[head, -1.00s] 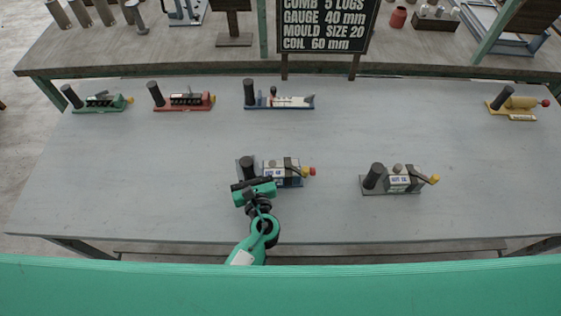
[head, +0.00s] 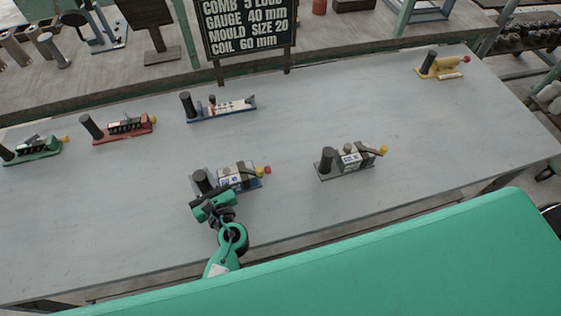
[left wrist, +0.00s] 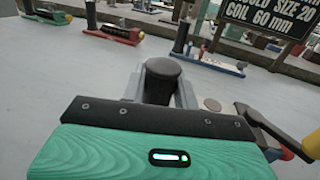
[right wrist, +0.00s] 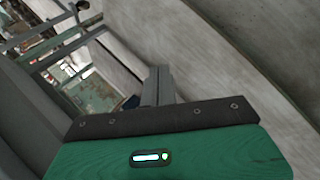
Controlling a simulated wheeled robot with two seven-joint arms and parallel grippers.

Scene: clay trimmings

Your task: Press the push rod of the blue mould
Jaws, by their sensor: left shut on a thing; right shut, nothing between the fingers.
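A device with a blue base edge, a pale labelled block and a yellow-and-red tip (head: 239,176) stands at the table's near side. My left gripper (head: 211,203) is shut on the dark upright post (head: 200,182) at its left end. In the left wrist view the post's round top (left wrist: 164,70) sits between the two fingers. Another device with a blue base (head: 222,112), a dark post and a pale top stands farther back, apart from the gripper. My right gripper (right wrist: 158,85) is shut and empty in the right wrist view, away from the devices.
A grey-based device with a yellow tip (head: 347,163) stands to the right on the grey table (head: 350,220). A green device (head: 35,150), a red one (head: 125,127) and a yellow one (head: 443,68) stand farther off. A dark sign (head: 248,28) rises behind.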

